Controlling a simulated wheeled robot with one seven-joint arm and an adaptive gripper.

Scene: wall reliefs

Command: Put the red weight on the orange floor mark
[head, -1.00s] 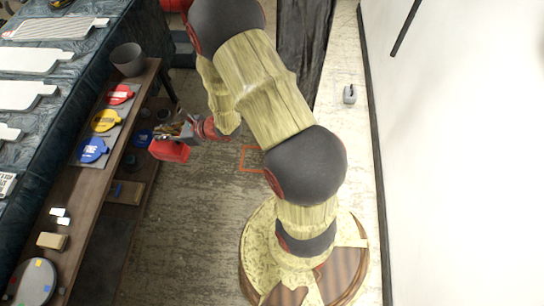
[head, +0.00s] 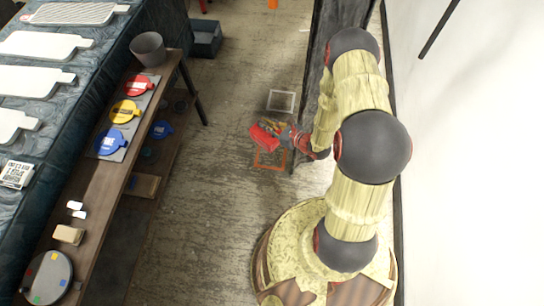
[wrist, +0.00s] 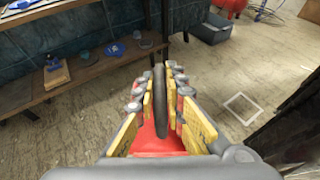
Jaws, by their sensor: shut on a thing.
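The red weight (head: 262,137) is held in my gripper (head: 280,138), whose fingers are closed on it. In the wrist view the red weight (wrist: 150,138) shows between the yellow-padded fingers of my gripper (wrist: 161,90), with a dark upright bar in the middle. The orange floor mark (head: 270,168) is a thin square outline on the floor. In the head view the weight overlaps the mark's far left edge and appears raised above the floor. Part of the mark is hidden behind the weight and gripper. The mark does not show in the wrist view.
A pale square outline (head: 281,101) lies on the floor beyond the orange mark. A wooden shelf (head: 105,190) with coloured discs and a grey pot (head: 147,48) stands at left. A dark panel (head: 318,80) stands right of the marks. The floor between is clear.

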